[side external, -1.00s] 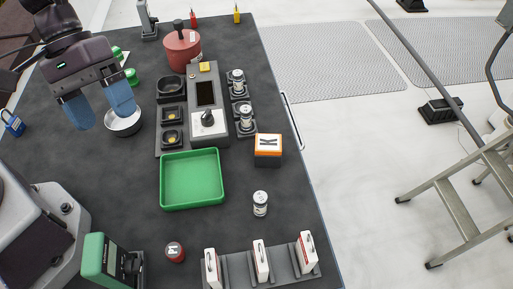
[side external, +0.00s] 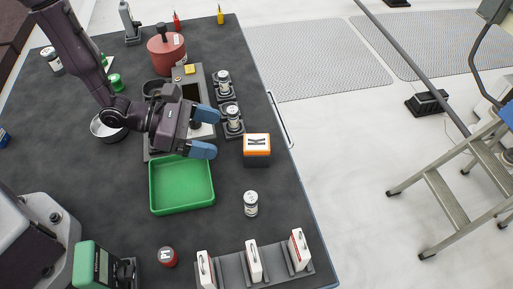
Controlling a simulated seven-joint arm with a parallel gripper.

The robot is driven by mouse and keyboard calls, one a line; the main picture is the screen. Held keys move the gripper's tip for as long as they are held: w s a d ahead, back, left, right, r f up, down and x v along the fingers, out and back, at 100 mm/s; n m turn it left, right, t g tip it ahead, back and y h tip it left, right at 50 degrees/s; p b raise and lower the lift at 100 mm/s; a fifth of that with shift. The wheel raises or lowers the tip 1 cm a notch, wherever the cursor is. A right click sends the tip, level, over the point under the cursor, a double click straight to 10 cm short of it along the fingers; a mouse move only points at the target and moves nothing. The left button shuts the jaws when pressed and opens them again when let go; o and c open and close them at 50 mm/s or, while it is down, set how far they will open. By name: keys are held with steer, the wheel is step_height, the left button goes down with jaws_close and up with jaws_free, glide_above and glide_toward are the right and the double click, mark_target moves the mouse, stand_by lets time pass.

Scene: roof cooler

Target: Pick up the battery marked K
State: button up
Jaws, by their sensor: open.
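The battery marked K (side external: 257,151) is a block with an orange-edged white top bearing a black K and a dark lower body. It stands upright on the dark table, right of the green tray. My gripper (side external: 209,132) is open and empty, with its two blue fingertips pointing right toward the battery. The fingertips are left of the battery and apart from it, with a clear gap in the picture. My gripper hides part of the grey device behind it.
The green tray (side external: 153,190) is empty below my gripper. A white canister (side external: 251,204) stands below the battery. Two canisters in dark holders (side external: 233,121) stand above it. White packs (side external: 254,262) stand in a rack at the front. The table's right edge is close to the battery.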

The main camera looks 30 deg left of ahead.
mark_target(249, 141)
steer(key=x, duration=1)
steer(key=shift+w+d+f, duration=0.1)
steer(key=shift+w+d, duration=0.15)
steer(key=shift+d, duration=0.1)
steer(key=shift+c, duration=0.5)
steer(key=c, duration=1.1)
